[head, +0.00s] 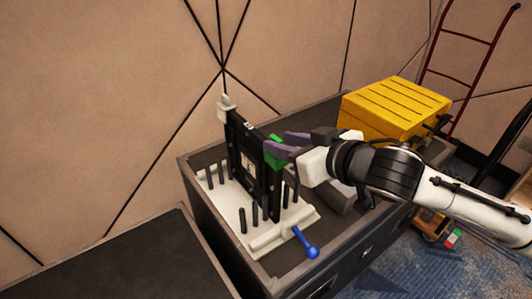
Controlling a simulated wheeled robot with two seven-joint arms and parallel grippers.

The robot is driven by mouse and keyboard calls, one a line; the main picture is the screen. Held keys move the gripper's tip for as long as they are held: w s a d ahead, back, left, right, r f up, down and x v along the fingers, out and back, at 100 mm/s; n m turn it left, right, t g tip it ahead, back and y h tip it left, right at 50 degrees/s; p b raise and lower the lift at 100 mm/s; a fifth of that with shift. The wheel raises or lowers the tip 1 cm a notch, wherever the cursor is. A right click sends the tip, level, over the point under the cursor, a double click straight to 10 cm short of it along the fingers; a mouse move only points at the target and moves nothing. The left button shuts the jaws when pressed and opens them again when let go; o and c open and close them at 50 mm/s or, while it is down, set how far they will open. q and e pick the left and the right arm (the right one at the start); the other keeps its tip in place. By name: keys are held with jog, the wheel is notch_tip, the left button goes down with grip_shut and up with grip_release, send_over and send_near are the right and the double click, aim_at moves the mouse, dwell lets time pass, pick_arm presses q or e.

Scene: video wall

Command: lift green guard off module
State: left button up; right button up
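The module (247,160) is a dark upright panel with a pale patch. It stands in a white base (265,238) with several black pegs. The green guard (274,162) is at the module's right edge, and only small green parts show above and below my fingers. My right gripper (280,143) comes in from the right, with its purple-grey fingertips at the green guard. The fingers overlap the guard in the picture, and I cannot tell whether they are closed on it. My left gripper is not in view.
The base sits on a dark cabinet top (284,113) with a raised rim. A blue-handled tool (306,243) is at the base's front. A yellow case (394,108) stands at the back right. A red hand truck (462,67) leans behind it. A dark surface (125,270) lies at lower left.

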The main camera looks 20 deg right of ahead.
jog(key=shift+s+r, duration=0.15)
jog(key=shift+s, duration=0.05)
grip_shut()
